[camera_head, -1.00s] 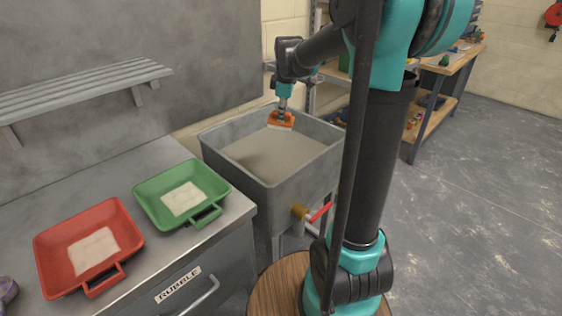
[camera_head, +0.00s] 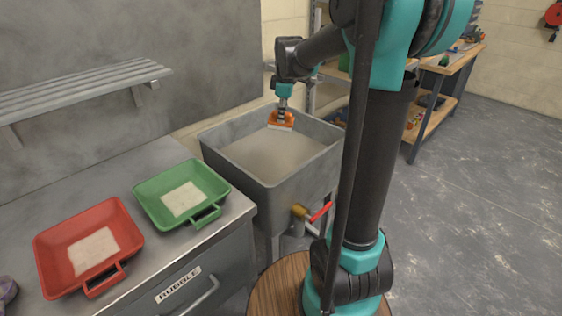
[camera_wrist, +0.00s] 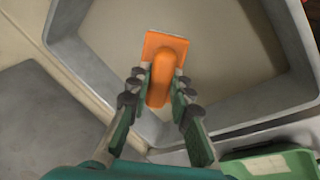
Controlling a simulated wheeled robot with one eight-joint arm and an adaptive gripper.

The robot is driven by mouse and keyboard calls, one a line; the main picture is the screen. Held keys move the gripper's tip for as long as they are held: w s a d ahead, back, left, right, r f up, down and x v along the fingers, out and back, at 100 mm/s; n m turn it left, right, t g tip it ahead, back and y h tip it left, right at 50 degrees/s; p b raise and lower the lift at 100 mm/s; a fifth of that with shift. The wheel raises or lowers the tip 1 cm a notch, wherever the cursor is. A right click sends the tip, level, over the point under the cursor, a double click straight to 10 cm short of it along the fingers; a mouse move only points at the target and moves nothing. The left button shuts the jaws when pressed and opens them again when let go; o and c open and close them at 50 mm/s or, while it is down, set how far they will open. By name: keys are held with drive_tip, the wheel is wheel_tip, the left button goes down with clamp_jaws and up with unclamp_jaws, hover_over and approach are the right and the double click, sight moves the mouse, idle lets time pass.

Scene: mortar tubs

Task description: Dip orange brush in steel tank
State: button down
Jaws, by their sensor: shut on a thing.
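The orange brush (camera_head: 281,119) is in my gripper (camera_head: 283,108), over the far part of the steel tank (camera_head: 270,178). In the wrist view my gripper (camera_wrist: 160,88) is shut on the handle of the orange brush (camera_wrist: 164,52), its fingers on both sides. The brush points down in the head view, with a pale strip along its lower edge. The grey tank (camera_wrist: 292,30) holds a flat beige-grey filling (camera_head: 265,155). I cannot tell whether the brush touches the filling.
A red tray (camera_head: 62,232) and a green tray (camera_head: 146,190) with pale patches inside stand on the grey counter left of the tank. A red-handled tap (camera_head: 320,212) sticks out of the tank's front. A slatted shelf (camera_head: 80,88) hangs on the left wall.

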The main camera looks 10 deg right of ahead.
drive_tip(key=shift+r, duration=0.1)
drive_tip(key=shift+r, duration=1.95)
drive_tip(key=shift+f, duration=0.1)
